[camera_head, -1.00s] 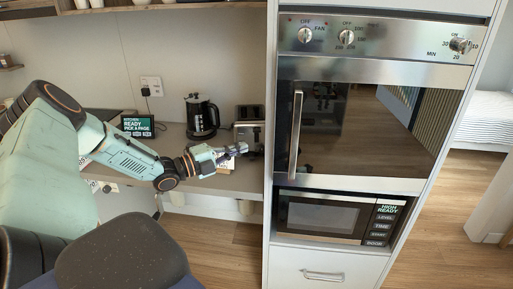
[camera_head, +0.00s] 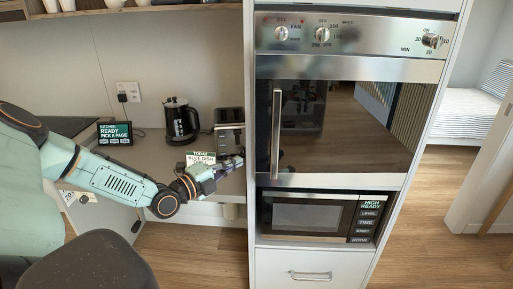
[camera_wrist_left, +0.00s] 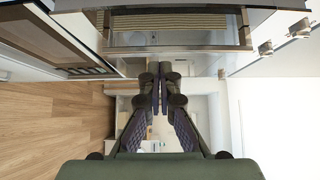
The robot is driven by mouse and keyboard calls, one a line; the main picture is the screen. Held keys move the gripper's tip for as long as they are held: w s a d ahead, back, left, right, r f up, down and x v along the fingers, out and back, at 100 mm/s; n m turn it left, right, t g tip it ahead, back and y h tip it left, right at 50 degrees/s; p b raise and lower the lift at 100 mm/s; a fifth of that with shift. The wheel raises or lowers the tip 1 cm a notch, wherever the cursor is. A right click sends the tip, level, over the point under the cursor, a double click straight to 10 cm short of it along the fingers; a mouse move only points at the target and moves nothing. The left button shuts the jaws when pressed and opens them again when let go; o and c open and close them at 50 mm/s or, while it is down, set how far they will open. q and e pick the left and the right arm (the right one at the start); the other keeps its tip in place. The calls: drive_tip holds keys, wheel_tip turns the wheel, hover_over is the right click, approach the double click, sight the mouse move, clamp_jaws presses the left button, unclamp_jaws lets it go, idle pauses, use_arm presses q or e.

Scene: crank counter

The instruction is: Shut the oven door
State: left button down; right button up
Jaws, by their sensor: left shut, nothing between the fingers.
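The oven (camera_head: 345,120) is built into a tall white cabinet. Its door has dark reflective glass in a steel frame and an upright bar handle (camera_head: 277,133) near its left edge. From the front I cannot tell whether the door is flush or slightly ajar. My left gripper (camera_head: 236,162) is shut and empty, just left of the cabinet side and lower left of the handle, apart from it. In the left wrist view its closed fingers (camera_wrist_left: 160,72) point toward the cabinet, with a steel and glass front across the top. My right gripper is not in view.
A microwave (camera_head: 308,217) sits below the oven, above a drawer (camera_head: 310,268). On the counter left of the cabinet are a black kettle (camera_head: 181,121), a toaster (camera_head: 229,130), a small sign (camera_head: 200,157) and a display (camera_head: 115,132). The floor (camera_head: 420,245) at right is clear.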

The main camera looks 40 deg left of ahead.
sight(265, 140)
use_arm(q)
drive_tip(key=shift+w+a+b, duration=0.15)
drive_tip(key=shift+w+b, duration=1.05)
drive_tip(key=shift+w, duration=0.85)
drive_tip(key=shift+w+a+b, duration=0.2)
drive_tip(key=shift+w+b, duration=1.05)
drive_tip(key=shift+w, duration=0.75)
drive_tip(key=shift+w+a+b, duration=0.15)
drive_tip(key=shift+w+b, duration=1.05)
drive_tip(key=shift+w, duration=0.85)
drive_tip(key=shift+a, duration=0.2)
